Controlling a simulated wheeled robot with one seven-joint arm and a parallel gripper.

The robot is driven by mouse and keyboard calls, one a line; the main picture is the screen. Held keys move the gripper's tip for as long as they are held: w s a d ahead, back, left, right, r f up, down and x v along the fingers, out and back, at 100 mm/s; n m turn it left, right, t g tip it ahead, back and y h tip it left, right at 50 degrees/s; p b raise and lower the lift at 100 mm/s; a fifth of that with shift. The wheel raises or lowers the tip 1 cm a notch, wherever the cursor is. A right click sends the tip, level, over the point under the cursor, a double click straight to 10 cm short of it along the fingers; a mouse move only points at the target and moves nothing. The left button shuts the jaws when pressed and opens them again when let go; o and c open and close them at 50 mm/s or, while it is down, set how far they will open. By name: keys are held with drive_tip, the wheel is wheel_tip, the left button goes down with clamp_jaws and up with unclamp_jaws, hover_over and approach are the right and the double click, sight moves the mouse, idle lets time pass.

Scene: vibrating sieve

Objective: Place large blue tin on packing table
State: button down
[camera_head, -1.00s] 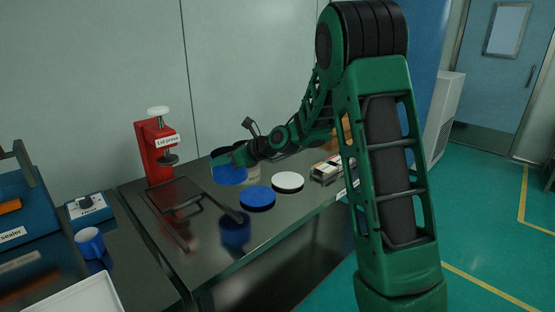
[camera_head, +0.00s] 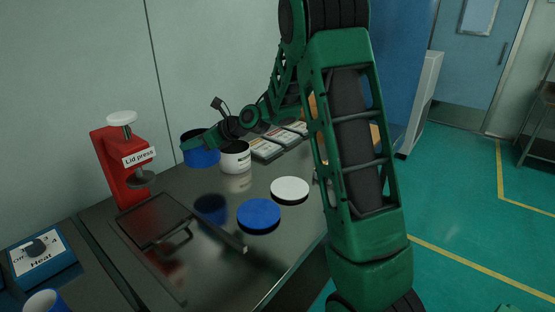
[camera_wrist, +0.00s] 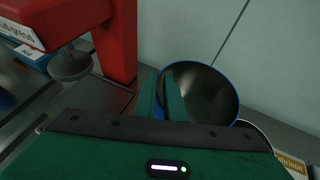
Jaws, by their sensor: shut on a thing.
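The large blue tin (camera_head: 203,155) is upright and open at the top, at the back of the dark table near the wall. Its reflection (camera_head: 210,207) lies apart below it, so it appears held above the surface. My gripper (camera_head: 191,143) is shut on the tin's wall at the rim. In the wrist view the tin (camera_wrist: 212,92) shows a dark, empty-looking inside, with a green finger (camera_wrist: 152,95) at its left edge. The packing table (camera_head: 205,265) has a dark glossy top; no label confirms which table it is.
A white tin (camera_head: 236,161) stands close right of the blue tin. A red lid press (camera_head: 112,170) stands left. A blue disc (camera_head: 259,217), a white disc (camera_head: 290,189) and a dark hinged plate (camera_head: 160,222) lie in front. Labelled boxes (camera_head: 265,149) sit behind right.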

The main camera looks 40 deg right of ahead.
drive_tip(key=shift+a+r, duration=0.1)
drive_tip(key=shift+a, duration=0.5)
wheel_tip(320, 180, down, 10)
drive_tip(key=shift+f, duration=0.1)
drive_tip(key=c, duration=1.8)
unclamp_jaws()
